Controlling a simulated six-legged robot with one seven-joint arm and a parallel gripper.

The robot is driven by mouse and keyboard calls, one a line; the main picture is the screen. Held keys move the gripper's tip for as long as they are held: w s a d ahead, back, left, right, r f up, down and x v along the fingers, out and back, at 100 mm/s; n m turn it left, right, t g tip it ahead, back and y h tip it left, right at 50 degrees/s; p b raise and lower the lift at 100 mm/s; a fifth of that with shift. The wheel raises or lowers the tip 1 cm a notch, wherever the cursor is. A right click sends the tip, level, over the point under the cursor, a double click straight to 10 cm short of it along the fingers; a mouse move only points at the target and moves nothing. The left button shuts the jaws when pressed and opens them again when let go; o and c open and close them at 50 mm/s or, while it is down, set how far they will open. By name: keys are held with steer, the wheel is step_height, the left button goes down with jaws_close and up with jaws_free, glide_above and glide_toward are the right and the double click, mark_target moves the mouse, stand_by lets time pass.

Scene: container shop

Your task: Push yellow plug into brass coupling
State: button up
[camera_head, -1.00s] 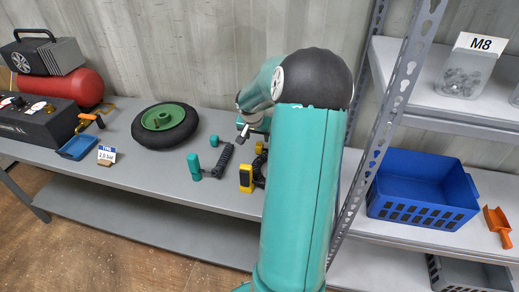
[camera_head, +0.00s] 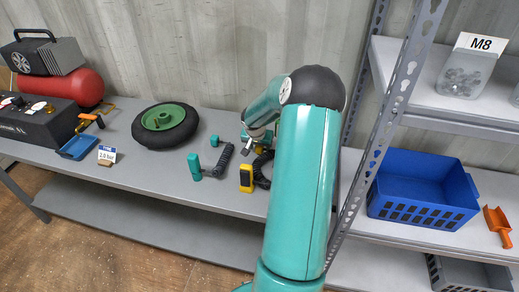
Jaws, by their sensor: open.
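My gripper (camera_head: 249,140) is over the bench right of the green-hubbed wheel, small and partly hidden by my arm. It is open. A small yellow piece (camera_head: 259,150) shows right by its fingertips; it may be the yellow plug, and I cannot tell whether they touch.
A black wheel with a green hub (camera_head: 164,124) lies on the grey bench (camera_head: 150,175). A teal handle (camera_head: 195,167) with a coiled hose lies left of the yellow device. A metal rack post (camera_head: 375,150) stands right of my arm.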

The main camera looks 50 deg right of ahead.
steer(key=shift+d+f, duration=0.1)
steer(key=shift+f, duration=0.2)
steer(key=shift+c, duration=0.2)
steer(key=c, duration=1)
steer(key=shift+o, duration=0.2)
